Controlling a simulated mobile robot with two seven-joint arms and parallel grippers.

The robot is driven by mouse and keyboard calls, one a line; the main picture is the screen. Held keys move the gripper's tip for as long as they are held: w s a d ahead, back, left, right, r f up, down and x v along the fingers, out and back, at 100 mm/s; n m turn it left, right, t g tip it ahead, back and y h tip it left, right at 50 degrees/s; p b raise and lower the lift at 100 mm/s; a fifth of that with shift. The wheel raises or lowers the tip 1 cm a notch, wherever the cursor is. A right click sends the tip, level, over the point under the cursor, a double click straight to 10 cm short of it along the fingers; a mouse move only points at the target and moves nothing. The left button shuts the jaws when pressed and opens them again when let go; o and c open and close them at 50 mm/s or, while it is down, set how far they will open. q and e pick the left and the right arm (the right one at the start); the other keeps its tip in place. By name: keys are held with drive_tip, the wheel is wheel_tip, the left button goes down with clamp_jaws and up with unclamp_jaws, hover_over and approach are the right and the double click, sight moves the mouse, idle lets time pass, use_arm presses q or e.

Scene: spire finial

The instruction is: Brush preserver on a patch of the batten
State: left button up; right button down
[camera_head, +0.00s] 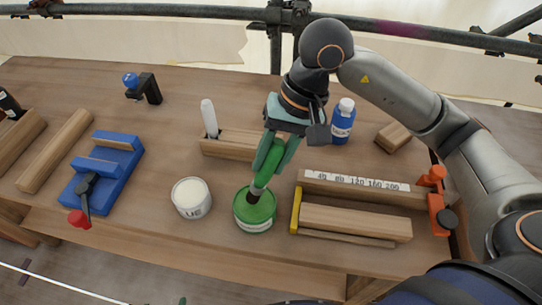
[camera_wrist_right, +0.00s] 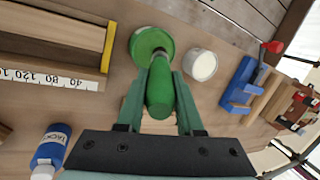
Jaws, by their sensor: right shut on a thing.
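My right gripper (camera_head: 270,152) is shut on the green handle of a brush (camera_head: 268,160), which also shows between the fingers in the wrist view (camera_wrist_right: 159,85). The brush points down, its dark bristle end at the top of a green tin (camera_head: 254,218), also seen in the wrist view (camera_wrist_right: 150,44). I cannot tell how deep the bristles are in it. A wooden batten (camera_head: 355,222) lies to the right of the tin, between a yellow end piece (camera_head: 296,211) and an orange clamp (camera_head: 438,208). My left gripper is not in view.
A white tin (camera_head: 191,198) stands left of the green tin. A scale strip (camera_head: 357,182) lies behind the batten. A wooden holder (camera_head: 230,145) and a blue bottle (camera_head: 343,120) stand behind. A blue vise (camera_head: 103,172) is at left. Bare bench lies between vise and white tin.

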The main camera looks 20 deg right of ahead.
drive_tip(key=shift+f+b, duration=0.65)
drive_tip(key=shift+b, duration=0.15)
idle(0.6)
drive_tip(key=shift+f+b, duration=0.15)
drive_tip(key=shift+b, duration=0.3)
idle(1.9)
drive_tip(key=shift+r+p, duration=1.8)
drive_tip(key=shift+r, duration=1.85)
drive_tip(key=shift+d+f, duration=0.1)
